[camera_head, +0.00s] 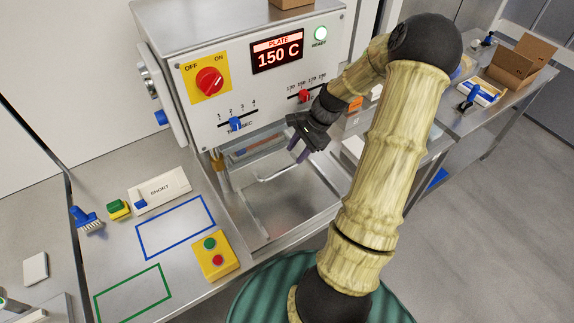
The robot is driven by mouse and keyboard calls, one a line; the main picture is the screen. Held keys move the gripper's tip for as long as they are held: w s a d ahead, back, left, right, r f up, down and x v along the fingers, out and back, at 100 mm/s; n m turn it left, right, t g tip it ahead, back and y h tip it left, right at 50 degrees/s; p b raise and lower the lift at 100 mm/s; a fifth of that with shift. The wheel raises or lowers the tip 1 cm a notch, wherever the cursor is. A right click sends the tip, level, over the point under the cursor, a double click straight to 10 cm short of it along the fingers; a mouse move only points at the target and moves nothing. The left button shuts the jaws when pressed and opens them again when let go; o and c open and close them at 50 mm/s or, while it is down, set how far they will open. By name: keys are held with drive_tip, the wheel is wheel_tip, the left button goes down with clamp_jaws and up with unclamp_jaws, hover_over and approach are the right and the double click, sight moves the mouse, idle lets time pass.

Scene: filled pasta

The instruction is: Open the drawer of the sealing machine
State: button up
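The sealing machine (225,130) stands at the back centre, a metal box with a control panel. Its display reads "PLATE 150 C" and a green READY light (320,33) is lit. Below the panel is a recess with a glassy, reddish front (262,146). A pale bar-shaped handle (276,175) sticks out below it, above a bare metal bed (295,212). I cannot tell how far the drawer is out. My gripper (298,152) is just above and right of the handle, fingers pointing down and slightly apart. Nothing shows between them, and I see no clear contact with the handle.
A red rotary switch (209,81) and sliders are on the panel. On the left worktop are a blue brush (87,219), a "SHORT" box (160,191), blue and green outlines, and a yellow two-button box (215,255). Cardboard boxes (522,62) stand at right.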

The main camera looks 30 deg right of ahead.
sight(284, 169)
drive_tip(key=shift+f, duration=0.1)
drive_tip(key=p+x, duration=0.2)
drive_tip(key=x, duration=0.5)
drive_tip(key=shift+w+a+f, duration=0.1)
drive_tip(key=shift+f, duration=0.1)
clamp_jaws()
